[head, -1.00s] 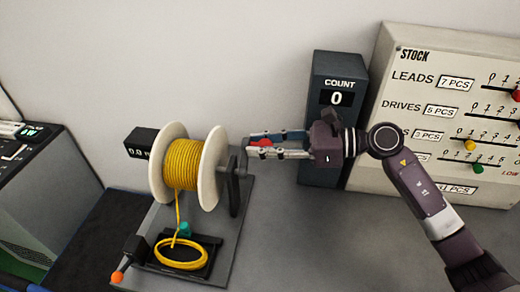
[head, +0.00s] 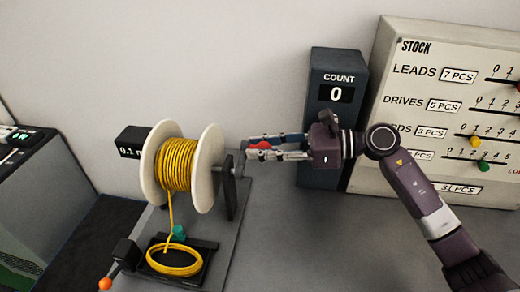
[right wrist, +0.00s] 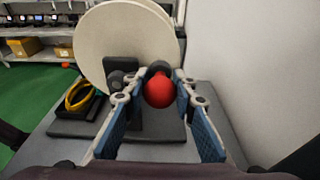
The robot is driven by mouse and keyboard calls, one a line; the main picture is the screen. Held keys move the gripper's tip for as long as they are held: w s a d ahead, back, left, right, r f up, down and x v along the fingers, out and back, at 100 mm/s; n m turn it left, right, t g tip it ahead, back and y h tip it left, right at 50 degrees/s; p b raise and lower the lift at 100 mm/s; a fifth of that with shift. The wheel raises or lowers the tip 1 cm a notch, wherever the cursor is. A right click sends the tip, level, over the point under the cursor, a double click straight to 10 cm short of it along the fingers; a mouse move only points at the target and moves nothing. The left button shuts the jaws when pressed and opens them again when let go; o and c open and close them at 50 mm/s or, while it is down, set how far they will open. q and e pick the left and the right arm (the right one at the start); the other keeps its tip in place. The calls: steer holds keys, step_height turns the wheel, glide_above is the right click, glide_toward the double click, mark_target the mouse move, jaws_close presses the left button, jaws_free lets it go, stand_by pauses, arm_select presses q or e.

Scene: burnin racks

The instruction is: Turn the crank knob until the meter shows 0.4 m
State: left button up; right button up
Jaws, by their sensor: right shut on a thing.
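The crank knob is a red ball (head: 260,146) on the right side of a white spool (head: 205,168) wound with yellow cord (head: 176,165). My right gripper (head: 258,147) is shut on the knob, its fingers coming in from the right. In the right wrist view the red knob (right wrist: 159,91) sits between the two fingers (right wrist: 158,95), with the spool's white disc (right wrist: 120,45) behind it. The meter (head: 132,142) is a black box behind the spool; it reads 0.1, and its unit is partly hidden by the spool. My left gripper is not in view.
A coil of yellow cord (head: 176,262) lies on a black tray in front of the spool. A lever with an orange tip (head: 105,284) stands at its left. A COUNT box (head: 330,120) reading 0 and a STOCK board (head: 430,110) stand at the back right.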

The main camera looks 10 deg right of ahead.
steer(key=shift+f, duration=0.35)
step_height(320, 180, down, 2)
steer(key=b, duration=0.2)
steer(key=shift+f+b, duration=0.25)
steer(key=shift+b, duration=0.1)
